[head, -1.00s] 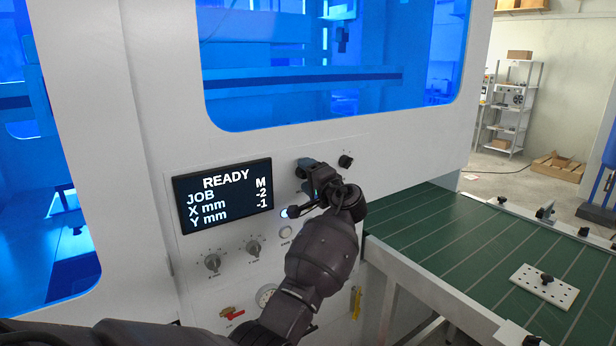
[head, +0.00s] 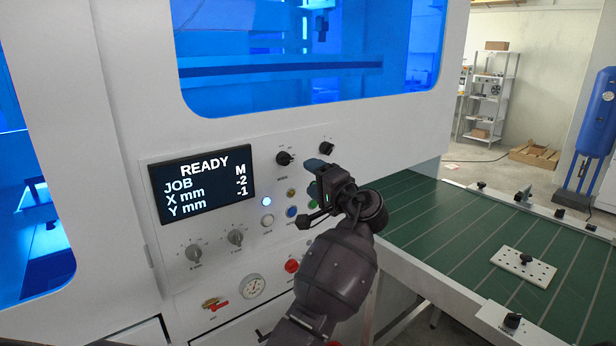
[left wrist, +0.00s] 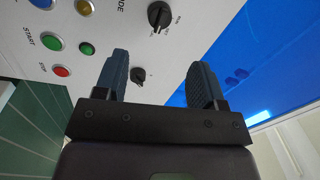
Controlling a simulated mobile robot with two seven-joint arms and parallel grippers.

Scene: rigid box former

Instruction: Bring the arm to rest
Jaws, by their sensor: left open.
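My left gripper (head: 314,166) is in front of the machine's control panel (head: 262,292), below the two black rotary knobs. In the left wrist view its two blue-grey fingers (left wrist: 160,85) are apart with nothing between them. A black knob (left wrist: 138,75) shows behind the gap, and I cannot tell how far off it is. The display (head: 206,183) reads READY, JOB M, X mm -2, Y mm -1. A white button (head: 266,202) is lit. My right gripper is not in view.
A green belt table (head: 470,240) runs to the right, with a white perforated plate (head: 522,266) on it. The panel carries several knobs, buttons and a gauge (head: 251,286). The machine's blue window (head: 290,85) is above. Shelves (head: 488,95) stand at the back right.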

